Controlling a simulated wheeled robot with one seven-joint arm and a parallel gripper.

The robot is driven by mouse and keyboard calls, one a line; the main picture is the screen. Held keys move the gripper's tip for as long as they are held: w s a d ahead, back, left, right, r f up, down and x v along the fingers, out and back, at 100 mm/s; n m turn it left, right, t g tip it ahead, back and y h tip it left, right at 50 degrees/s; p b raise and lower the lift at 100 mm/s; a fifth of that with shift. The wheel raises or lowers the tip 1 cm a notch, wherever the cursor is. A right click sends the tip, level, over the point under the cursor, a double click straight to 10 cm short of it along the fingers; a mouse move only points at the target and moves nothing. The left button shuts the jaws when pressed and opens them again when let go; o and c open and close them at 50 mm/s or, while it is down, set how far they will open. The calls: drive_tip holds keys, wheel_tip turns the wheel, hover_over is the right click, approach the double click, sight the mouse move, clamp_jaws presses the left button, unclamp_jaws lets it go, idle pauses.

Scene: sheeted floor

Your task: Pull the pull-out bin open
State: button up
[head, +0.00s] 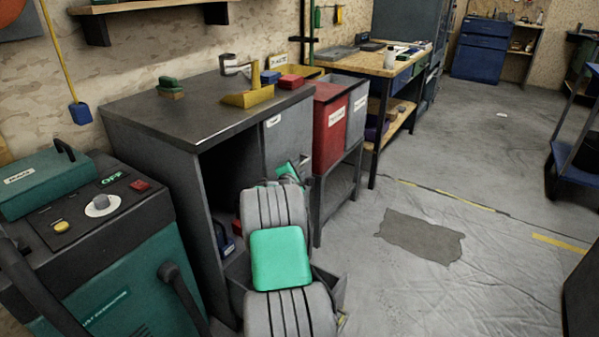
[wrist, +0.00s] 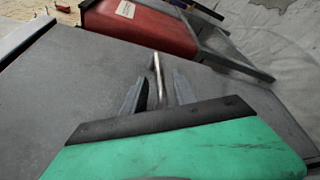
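The pull-out bin (head: 288,136) has a grey front with a small white label, under the right end of the dark-topped bench. Its grey front (wrist: 225,90) fills much of the wrist view. A thin metal bar handle (wrist: 157,70) stands out from it. My gripper (wrist: 160,82) is at the handle, with its two dark fingers apart, one on each side of the bar. Gaps show between bar and fingers, so it is open. In the head view my arm hides the fingers, the handle and the lower part of the bin front.
A red bin (head: 331,128) on a dark stand is just right of the pull-out bin. A green machine (head: 110,270) stands close at the left. The bench top (head: 205,108) holds a yellow holder and small blocks. The floor (head: 450,200) at the right is open, with a dark patch.

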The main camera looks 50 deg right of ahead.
drive_tip(key=x, duration=0.3)
drive_tip(key=shift+a+f+b, duration=0.15)
drive_tip(key=shift+b, duration=0.15)
drive_tip(key=shift+w+d, duration=0.2)
drive_tip(key=shift+d, duration=0.1)
clamp_jaws()
idle(0.9)
